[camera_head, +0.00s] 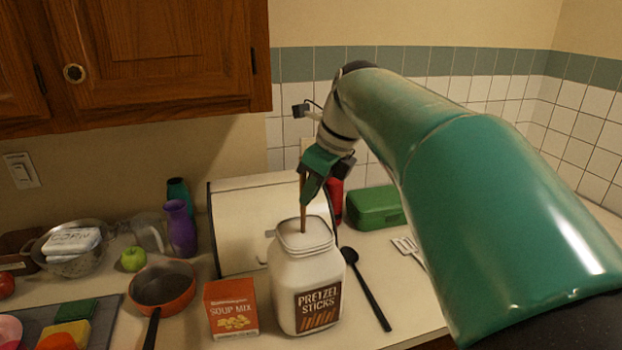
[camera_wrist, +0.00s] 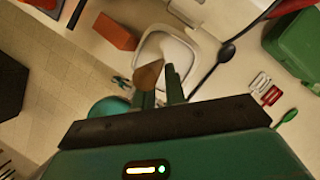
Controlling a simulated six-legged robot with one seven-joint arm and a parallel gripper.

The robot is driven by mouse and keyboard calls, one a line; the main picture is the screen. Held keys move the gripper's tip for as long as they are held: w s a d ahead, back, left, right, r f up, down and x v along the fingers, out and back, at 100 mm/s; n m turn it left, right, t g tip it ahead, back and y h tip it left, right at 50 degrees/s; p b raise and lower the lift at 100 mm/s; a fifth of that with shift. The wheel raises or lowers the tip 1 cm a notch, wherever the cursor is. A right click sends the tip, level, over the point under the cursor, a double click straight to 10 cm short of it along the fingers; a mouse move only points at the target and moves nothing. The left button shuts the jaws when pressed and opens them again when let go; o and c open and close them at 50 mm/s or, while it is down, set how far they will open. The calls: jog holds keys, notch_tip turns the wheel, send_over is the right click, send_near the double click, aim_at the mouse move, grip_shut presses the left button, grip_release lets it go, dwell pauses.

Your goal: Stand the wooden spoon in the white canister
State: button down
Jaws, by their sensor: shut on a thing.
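The white canister (camera_head: 302,268), labelled "Pretzel Sticks", stands upright and open on the counter; its open mouth also shows in the wrist view (camera_wrist: 187,52). My gripper (camera_head: 308,187) is above the canister, pointing down, and is shut on the wooden spoon (camera_head: 303,219). The spoon hangs nearly upright with its thin lower part over the canister's mouth; I cannot tell how far its lower end is inside. In the wrist view a broad brown part of the spoon (camera_wrist: 148,74) shows at my gripper's fingers (camera_wrist: 158,88). The fingers hide the spoon's middle.
An orange soup mix box (camera_head: 231,308) stands close left of the canister, and a black ladle (camera_head: 368,289) lies close right. A white bread box (camera_head: 245,222) is behind. A pan (camera_head: 163,287), green case (camera_head: 374,208) and red bottle (camera_head: 336,202) stand around.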

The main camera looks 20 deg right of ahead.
jog(key=shift+f, duration=0.35)
jog(key=c, duration=1.4)
grip_release()
jog(key=shift+o, duration=0.2)
jog(key=v, duration=1.3)
jog(key=shift+r, duration=0.35)
jog(key=shift+s+d, duration=0.1)
jog(key=shift+s, duration=0.05)
